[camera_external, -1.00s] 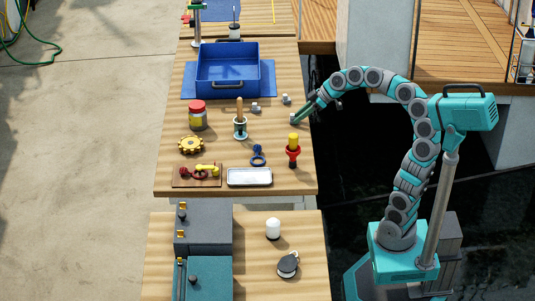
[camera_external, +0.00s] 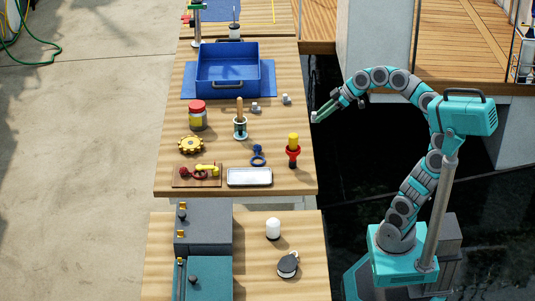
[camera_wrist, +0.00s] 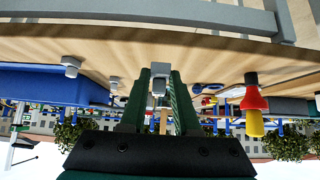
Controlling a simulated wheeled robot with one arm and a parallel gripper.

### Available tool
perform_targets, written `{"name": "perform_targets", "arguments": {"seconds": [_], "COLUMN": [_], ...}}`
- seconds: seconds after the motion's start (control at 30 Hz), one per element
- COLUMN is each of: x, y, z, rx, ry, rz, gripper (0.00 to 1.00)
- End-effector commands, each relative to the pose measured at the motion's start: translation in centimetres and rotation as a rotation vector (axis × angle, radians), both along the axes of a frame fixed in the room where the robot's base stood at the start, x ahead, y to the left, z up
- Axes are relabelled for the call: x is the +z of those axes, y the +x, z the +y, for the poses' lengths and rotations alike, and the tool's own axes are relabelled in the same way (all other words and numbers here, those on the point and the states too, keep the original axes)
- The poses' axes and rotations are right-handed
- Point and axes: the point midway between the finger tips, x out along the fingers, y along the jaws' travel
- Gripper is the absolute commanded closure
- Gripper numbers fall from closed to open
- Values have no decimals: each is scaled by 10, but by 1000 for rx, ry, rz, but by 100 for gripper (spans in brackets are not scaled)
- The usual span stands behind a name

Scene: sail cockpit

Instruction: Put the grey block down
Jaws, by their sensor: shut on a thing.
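My gripper (camera_external: 318,115) is just right of the workbench's right edge in the external view, above the dark gap. In the wrist view my gripper (camera_wrist: 161,88) is shut on a small grey block (camera_wrist: 159,71), which sits between the green fingertips. The held block (camera_external: 314,117) shows only as a small pale spot at the fingertips in the external view. Two other small grey blocks stand on the workbench, one at the right (camera_external: 286,99) and one further left (camera_external: 255,107).
The wooden workbench (camera_external: 215,155) has a blue bin (camera_external: 228,86) at the back. A jar (camera_external: 197,118), a tool holder (camera_external: 240,129), a red-yellow item (camera_external: 293,152), blue shackle (camera_external: 258,156) and metal tray (camera_external: 250,178) stand nearer. Bare wood lies along the right edge.

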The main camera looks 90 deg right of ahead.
Motion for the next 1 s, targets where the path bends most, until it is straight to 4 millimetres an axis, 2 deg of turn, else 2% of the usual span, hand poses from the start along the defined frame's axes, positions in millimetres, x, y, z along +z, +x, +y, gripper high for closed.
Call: {"name": "perform_targets", "arguments": {"seconds": [0.03,0.2,0.5,0.8,1.0], "x": [1,5,7,7,8], "y": [-10,-35,-57,-56,-35], "z": [6,22,36,40,65], "rx": [-1,-2,-1,10,98], "ry": [-3,-5,-1,-1,-1], "rz": [-4,-6,-2,-1,0], "gripper": [100,100,100,100,100]}}
